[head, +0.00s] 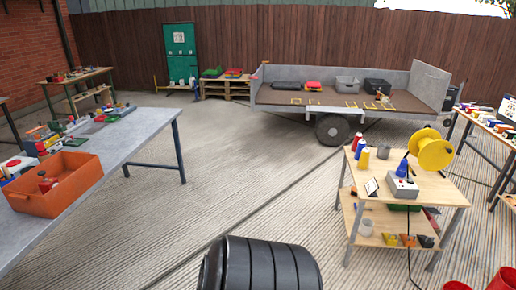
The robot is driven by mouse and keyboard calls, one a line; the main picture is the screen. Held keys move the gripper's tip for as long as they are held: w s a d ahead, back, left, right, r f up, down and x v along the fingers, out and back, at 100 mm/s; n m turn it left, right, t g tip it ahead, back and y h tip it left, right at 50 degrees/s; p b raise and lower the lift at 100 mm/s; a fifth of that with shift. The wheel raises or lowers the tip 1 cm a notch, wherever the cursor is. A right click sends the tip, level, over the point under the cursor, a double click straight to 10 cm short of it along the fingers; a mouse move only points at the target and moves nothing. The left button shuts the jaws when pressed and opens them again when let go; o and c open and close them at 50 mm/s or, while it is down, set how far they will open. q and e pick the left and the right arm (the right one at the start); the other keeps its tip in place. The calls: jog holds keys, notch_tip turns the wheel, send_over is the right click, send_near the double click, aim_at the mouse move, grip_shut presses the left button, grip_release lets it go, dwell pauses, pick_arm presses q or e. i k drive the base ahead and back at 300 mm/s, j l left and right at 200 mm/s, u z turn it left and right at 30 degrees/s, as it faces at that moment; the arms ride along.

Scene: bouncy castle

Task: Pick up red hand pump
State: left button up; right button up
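No object is clearly recognisable as a red hand pump from this distance. An orange crate (78,190) stands on the grey workbench (140,140) at the left, and a small dark-red object (47,184) shows inside it. Its shape is too small to identify. Several small red, green, blue and yellow items lie on the bench behind the crate. Neither of my grippers is in view.
A dark ribbed round object (262,266) fills the bottom centre. A wooden two-shelf table (430,186) with a yellow reel (430,150) stands right. A flatbed trailer (340,100) stands behind. The floor (235,170) between bench and table is clear.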

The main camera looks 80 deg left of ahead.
aim_at(44, 186)
jog(key=u, duration=4.3)
jog(key=i+l, duration=0.3)
jog(key=l, duration=0.15)
jog(key=i+l, duration=0.35)
jog(key=l+u, duration=0.05)
jog(key=l, duration=0.05)
